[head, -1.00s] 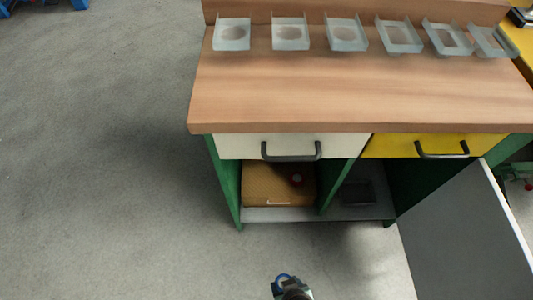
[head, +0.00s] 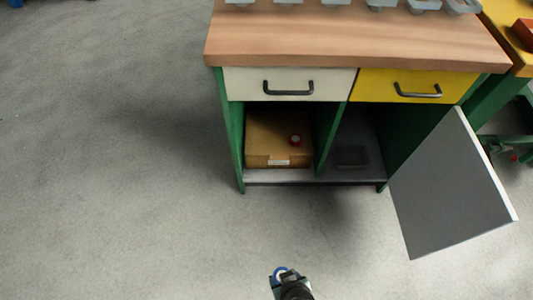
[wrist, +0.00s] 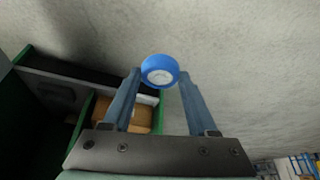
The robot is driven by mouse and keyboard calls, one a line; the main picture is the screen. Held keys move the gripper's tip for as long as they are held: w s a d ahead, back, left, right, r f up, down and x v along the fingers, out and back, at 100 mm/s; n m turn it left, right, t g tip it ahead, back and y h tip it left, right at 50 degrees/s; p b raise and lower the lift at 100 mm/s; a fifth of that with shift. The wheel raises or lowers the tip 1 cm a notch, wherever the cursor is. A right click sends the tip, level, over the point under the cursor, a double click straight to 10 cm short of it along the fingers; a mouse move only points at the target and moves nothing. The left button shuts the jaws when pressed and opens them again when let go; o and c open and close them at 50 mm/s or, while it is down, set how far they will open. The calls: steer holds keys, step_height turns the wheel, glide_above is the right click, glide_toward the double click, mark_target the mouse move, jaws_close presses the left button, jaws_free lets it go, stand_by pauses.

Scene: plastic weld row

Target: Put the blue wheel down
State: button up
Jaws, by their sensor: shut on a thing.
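The blue wheel (wrist: 159,71) has a blue rim and a pale centre. It is held between the two fingertips of my gripper (wrist: 160,82) in the wrist view, with grey floor behind it. In the head view the blue wheel (head: 280,272) shows small at the bottom, at the end of my gripper (head: 284,275), in front of the cabinet and above the floor. The gripper is shut on the wheel.
A wooden-topped bench cabinet (head: 350,40) stands ahead. Its left compartment holds a cardboard box (head: 270,142) with a red round thing (head: 295,140) on it. The right compartment holds a dark tray (head: 352,156). A grey door (head: 445,190) hangs open at right. Floor at left is clear.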

steer(key=w+a+r, duration=0.3)
steer(key=w+r, duration=0.9)
steer(key=w+a+r+p, duration=0.1)
steer(key=w+r, duration=0.2)
steer(key=r, duration=0.6)
steer(key=w+r, duration=0.2)
steer(key=r, duration=0.7)
steer(key=s+r+m+p, duration=0.1)
steer(key=s+r+p, duration=0.1)
steer(key=r+p, duration=1)
steer(key=s+r+m+h+p, duration=0.1)
steer(key=r+p, duration=1.2)
steer(key=p, duration=1.3)
steer(key=shift+s+a+m, duration=0.15)
steer(key=shift+s+m, duration=0.45)
steer(key=shift+s, duration=0.65)
